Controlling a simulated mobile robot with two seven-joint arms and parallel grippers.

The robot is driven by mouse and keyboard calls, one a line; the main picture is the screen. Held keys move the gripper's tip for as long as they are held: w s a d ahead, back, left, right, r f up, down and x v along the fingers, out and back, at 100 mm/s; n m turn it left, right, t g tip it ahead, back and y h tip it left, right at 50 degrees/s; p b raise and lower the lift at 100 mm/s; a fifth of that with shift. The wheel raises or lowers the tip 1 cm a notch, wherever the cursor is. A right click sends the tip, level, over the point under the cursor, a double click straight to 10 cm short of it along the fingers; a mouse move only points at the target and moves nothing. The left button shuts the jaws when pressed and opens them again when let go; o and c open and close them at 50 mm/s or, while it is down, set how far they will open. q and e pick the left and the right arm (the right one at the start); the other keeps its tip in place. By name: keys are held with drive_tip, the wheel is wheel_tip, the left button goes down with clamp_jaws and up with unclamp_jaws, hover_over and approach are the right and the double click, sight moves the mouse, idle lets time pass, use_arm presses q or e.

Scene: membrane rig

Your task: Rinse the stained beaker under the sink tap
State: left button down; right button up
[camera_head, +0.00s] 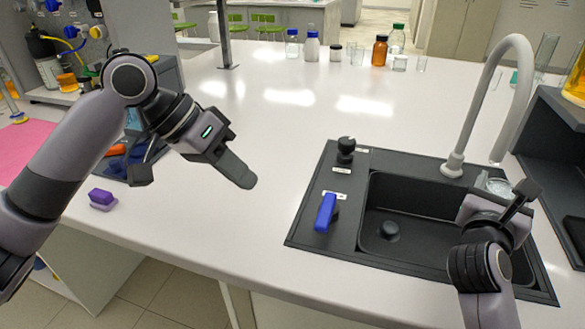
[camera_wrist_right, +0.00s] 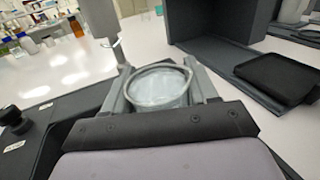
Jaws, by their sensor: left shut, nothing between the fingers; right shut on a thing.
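The beaker (camera_wrist_right: 158,88) is clear glass with a whitish, cloudy look; I cannot make out a distinct stain. My right gripper (camera_wrist_right: 160,72) is shut on it, one finger on each side. In the head view the beaker (camera_head: 498,187) is partly hidden behind that gripper, over the right side of the black sink (camera_head: 415,195). The pale curved tap (camera_head: 500,75) arches over the sink's back right, its spout end just above and behind the beaker. No water stream shows. My left gripper (camera_head: 246,178) is shut and empty above the counter, left of the sink.
A blue lever (camera_head: 326,211) and a black knob (camera_head: 346,149) stand on the sink's left rim. A dark shelf unit (camera_head: 555,130) stands close at the right. Bottles (camera_head: 380,50) line the counter's back. A purple block (camera_head: 102,198) lies left. The middle counter is clear.

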drive_tip(key=shift+s+a+p, duration=0.2)
drive_tip(key=shift+s+p, duration=0.2)
drive_tip(key=shift+s, duration=2.55)
drive_tip(key=shift+r, duration=0.1)
drive_tip(key=s+r+p, duration=0.4)
drive_tip(key=s, duration=0.1)
drive_tip(key=shift+a, duration=0.15)
drive_tip(key=shift+f, duration=0.1)
idle(1.0)
